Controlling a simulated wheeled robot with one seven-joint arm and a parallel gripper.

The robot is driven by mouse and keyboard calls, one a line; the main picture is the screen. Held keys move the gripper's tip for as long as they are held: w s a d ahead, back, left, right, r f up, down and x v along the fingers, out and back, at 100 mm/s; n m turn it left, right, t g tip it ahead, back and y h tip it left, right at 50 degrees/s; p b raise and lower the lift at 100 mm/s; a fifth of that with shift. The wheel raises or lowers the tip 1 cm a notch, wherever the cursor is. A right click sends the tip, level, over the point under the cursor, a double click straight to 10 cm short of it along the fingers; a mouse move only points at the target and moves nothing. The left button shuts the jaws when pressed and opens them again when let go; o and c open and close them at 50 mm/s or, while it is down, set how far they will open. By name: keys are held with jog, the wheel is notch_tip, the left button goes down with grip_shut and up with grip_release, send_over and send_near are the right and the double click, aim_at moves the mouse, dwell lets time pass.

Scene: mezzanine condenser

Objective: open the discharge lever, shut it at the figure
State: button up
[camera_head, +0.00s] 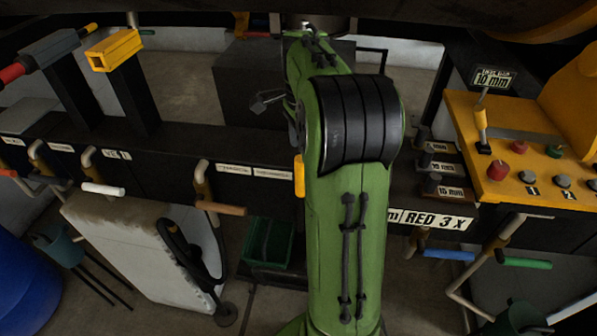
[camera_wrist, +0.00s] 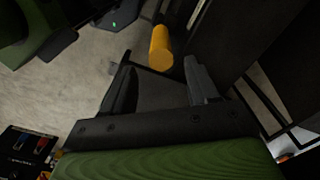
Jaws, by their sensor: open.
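A yellow lever handle (camera_head: 299,175) hangs upright at the front edge of the dark bench, just left of my green arm; I take it to be the discharge lever, but I cannot read its label for certain. In the wrist view a yellow cylindrical handle (camera_wrist: 160,48) stands just beyond and between the fingertips of my gripper (camera_wrist: 159,66). The gripper is open and empty, and I cannot tell whether either finger touches the handle. In the head view my arm hides most of the gripper.
Other levers line the bench edge: white (camera_head: 103,189), brown (camera_head: 221,208), blue (camera_head: 448,254) and green (camera_head: 527,263). A yellow control panel (camera_head: 520,150) with knobs is at the right. A RED 3 X label (camera_head: 437,219) lies right of my arm. A green crate (camera_head: 268,243) is below.

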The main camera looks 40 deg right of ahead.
notch_tip(320, 180, down, 8)
jog(key=shift+f, duration=0.2)
jog(key=shift+w+f, duration=0.15)
jog(key=shift+f, duration=0.05)
grip_shut()
